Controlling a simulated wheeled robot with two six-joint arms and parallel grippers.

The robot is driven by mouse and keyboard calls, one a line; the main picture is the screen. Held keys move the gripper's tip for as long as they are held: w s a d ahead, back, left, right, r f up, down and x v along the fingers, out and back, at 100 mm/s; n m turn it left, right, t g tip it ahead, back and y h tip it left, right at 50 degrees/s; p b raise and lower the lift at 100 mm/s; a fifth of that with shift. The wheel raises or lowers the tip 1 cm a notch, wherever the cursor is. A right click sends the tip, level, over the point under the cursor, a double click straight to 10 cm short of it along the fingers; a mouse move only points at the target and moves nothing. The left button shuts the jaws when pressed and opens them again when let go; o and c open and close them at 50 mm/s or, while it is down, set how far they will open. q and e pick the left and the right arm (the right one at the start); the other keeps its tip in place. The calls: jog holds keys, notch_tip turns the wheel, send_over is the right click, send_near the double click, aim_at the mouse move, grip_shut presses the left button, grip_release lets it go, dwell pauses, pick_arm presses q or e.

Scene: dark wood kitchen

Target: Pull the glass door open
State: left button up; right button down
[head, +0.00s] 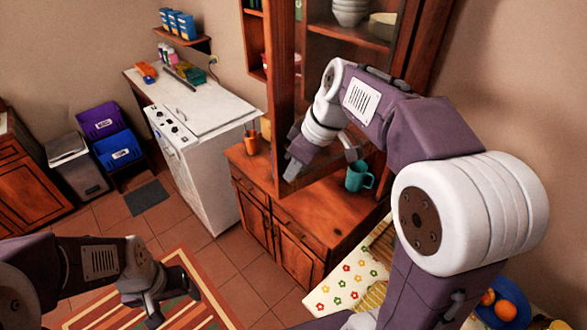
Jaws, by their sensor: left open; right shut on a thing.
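The glass door (283,92) belongs to the tall wooden cabinet; its reddish-brown frame runs upright in the middle of the head view, with bowls visible behind the glass. My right gripper (293,163) is at the lower part of the door's frame, shut on the door. My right wrist covers part of the glass, and the exact grip point is hidden. My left gripper (172,301) is open and empty, low over the striped rug, far from the door.
A teal mug (358,177) stands on the cabinet's counter (318,212), right of my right gripper. An orange cup (251,142) stands at the counter's left end. A flowered cloth (345,287) and oranges (505,309) are at lower right.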

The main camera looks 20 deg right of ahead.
jog(key=shift+r, duration=0.1)
jog(key=c, duration=1.8)
grip_release()
jog(key=shift+s, duration=0.1)
jog(key=v, duration=0.9)
jog(key=shift+b, duration=0.3)
jog(key=shift+d, duration=0.1)
